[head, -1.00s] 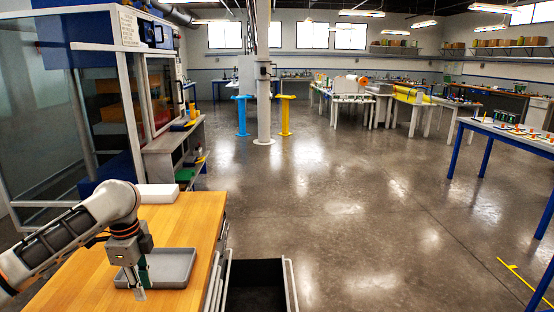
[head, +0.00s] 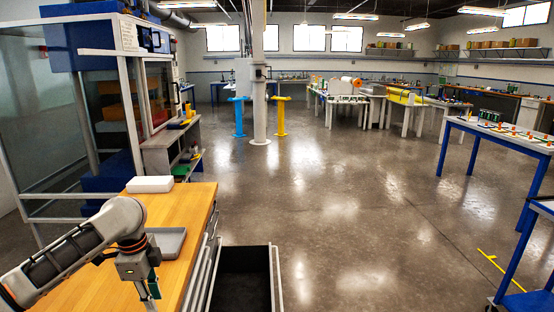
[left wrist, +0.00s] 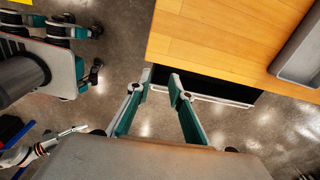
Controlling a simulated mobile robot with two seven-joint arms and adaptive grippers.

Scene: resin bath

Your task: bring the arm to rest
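My left arm comes in from the left in the head view. Its gripper (head: 152,292) hangs down over the right front part of the wooden worktop, in front of the grey tray (head: 170,243). In the left wrist view, the two teal-and-grey fingers (left wrist: 158,84) stand apart, with nothing between them. A pale arm with an orange ring (left wrist: 38,150), seemingly my right arm, shows at the lower left of that view. The state of its gripper is unclear.
The wooden worktop (head: 186,205) carries a white box (head: 150,184) behind the tray. A black open cart (head: 243,284) stands to its right. A blue-legged table (head: 540,262) is at the lower right. The middle floor is clear.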

